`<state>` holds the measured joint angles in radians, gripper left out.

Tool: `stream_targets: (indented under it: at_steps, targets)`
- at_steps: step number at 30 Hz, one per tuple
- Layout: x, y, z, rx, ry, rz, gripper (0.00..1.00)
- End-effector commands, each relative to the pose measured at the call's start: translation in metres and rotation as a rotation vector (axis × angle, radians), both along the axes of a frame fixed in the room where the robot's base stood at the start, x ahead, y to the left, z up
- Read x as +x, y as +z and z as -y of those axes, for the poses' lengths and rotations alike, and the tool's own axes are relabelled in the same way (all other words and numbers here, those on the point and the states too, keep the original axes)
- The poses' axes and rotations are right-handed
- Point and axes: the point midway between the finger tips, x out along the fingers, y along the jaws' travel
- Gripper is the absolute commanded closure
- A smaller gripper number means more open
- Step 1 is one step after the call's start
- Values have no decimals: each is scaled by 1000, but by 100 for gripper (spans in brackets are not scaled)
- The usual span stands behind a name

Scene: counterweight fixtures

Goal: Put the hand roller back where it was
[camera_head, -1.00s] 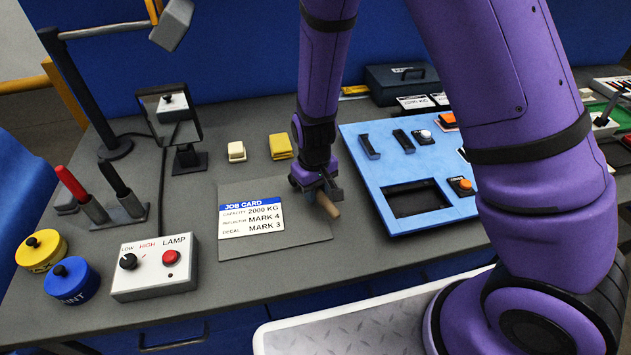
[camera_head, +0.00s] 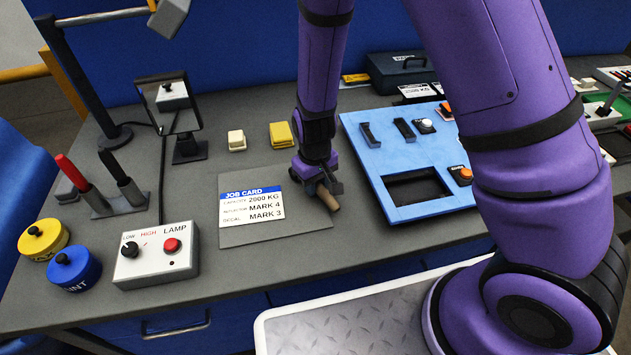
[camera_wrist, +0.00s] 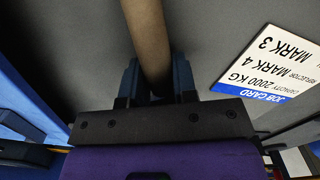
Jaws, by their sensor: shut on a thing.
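My gripper (camera_head: 318,189) is low over the right edge of the grey mat, right of the job card. It is shut on the hand roller (camera_head: 328,199), of which a tan, rounded wooden end shows in the head view. In the wrist view the roller (camera_wrist: 147,40) is a long tan cylinder passing between my two fingers (camera_wrist: 155,85). The far end of the roller is out of the wrist frame. I cannot tell whether it touches the surface below.
A blue tray panel (camera_head: 374,180) with a dark recess lies to the right. The job card (camera_head: 252,204) lies on the grey mat (camera_head: 290,236). Yellow and cream blocks (camera_head: 281,134) stand behind. A lamp control box (camera_head: 155,255), mirror (camera_head: 168,106) and paint pots (camera_head: 73,271) are left.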

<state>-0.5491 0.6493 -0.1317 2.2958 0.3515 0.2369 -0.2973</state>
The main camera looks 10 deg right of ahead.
Motion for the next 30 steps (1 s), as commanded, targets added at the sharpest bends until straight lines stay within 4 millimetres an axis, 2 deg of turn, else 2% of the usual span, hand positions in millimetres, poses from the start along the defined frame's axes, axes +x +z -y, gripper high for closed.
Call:
stream_targets:
  at_steps: [14,15,18,19,30]
  targets:
    - [0,-8,0,-1,-1,1,100]
    - [0,-9,0,-1,-1,1,71]
    - [0,-8,0,0,-1,1,48]
    - [0,-8,0,0,-1,1,44]
    - [0,-4,0,0,1,1,44]
